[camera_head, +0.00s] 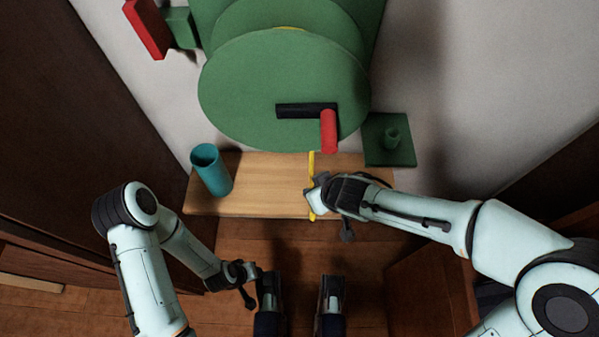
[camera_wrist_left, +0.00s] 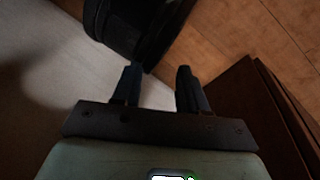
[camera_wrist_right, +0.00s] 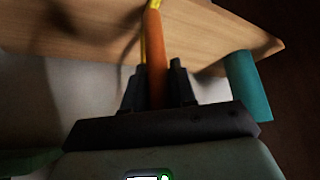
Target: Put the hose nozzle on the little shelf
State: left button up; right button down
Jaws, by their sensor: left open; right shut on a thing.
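My right gripper (camera_head: 318,196) is shut on the orange hose nozzle (camera_wrist_right: 155,70), which stands between its fingers (camera_wrist_right: 157,85) in the right wrist view. The yellow hose (camera_head: 312,165) runs from the nozzle up towards the green reel (camera_head: 250,95). In the head view the nozzle is mostly hidden by the gripper, over the wooden board's front part. A small green shelf (camera_head: 376,152) with a short upright post sits on the wall, right of the reel and beyond my right gripper. My left gripper (camera_wrist_left: 156,85) is open and empty, low at the left.
A wooden board (camera_head: 265,175) runs along the wall below the reel. A teal cup (camera_head: 211,172) stands at its left end. The reel's black and red crank (camera_head: 328,130) sticks out above my right gripper. Dark panels flank both sides.

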jog(key=w+a+f, duration=0.1)
jog(key=w, duration=0.1)
jog(key=w+a+f, duration=0.1)
jog(key=w, duration=0.1)
jog(key=w+a+f, duration=0.1)
jog(key=w+a, duration=0.1)
jog(key=shift+f+b, duration=0.2)
jog(key=shift+b, duration=0.15)
jog(key=shift+f, duration=0.1)
pick_arm(q)
jog(key=shift+w+a+f, duration=0.2)
jog(key=shift+w+f, duration=0.1)
jog(key=shift+w, duration=0.15)
jog(key=shift+f, duration=0.1)
pick_arm(e)
jog(key=shift+f, duration=0.1)
jog(key=c, duration=0.9)
grip_release()
pick_arm(q)
jog(key=shift+w+a+f+t, duration=0.15)
jog(key=shift+w+t, duration=0.15)
